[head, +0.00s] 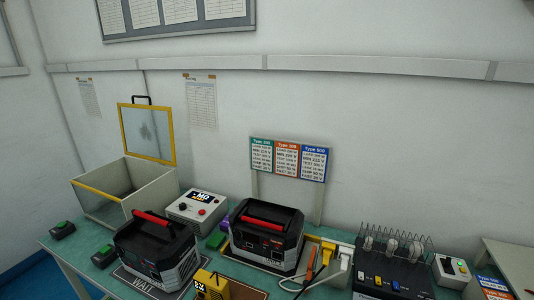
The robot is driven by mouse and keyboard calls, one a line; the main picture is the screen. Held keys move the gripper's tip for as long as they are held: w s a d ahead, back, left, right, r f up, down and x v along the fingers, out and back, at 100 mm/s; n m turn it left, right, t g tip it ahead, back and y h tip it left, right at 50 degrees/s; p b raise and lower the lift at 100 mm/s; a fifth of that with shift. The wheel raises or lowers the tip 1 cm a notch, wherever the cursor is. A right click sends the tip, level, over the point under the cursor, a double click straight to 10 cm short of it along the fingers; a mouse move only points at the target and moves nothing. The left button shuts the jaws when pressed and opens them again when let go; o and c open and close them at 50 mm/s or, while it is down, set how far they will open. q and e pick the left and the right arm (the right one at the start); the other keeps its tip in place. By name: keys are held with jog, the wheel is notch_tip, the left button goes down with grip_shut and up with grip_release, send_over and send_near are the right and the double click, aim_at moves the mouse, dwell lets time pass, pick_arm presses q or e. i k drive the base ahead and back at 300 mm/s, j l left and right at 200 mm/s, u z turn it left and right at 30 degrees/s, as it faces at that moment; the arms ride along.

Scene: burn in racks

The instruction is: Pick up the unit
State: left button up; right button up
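Two black and grey units with red top handles stand on the green table. One unit (157,250) stands at the left on a dark mat marked WAIT (143,284). The other unit (266,234) stands near the middle, on a mat that is mostly hidden under it. Both are upright with their front panels towards me. Neither of my grippers shows in the head view, and nothing is seen touching either unit.
An open box with a yellow-framed lid (146,134) stands at the back left. A control box marked MD (197,207) sits between the units, towards the back. A yellow device (212,286) is at the front. Plugs and cables (318,262) and a dark rack (393,272) are right.

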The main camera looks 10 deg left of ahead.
aim_at(175, 261)
jog(key=u, duration=1.25)
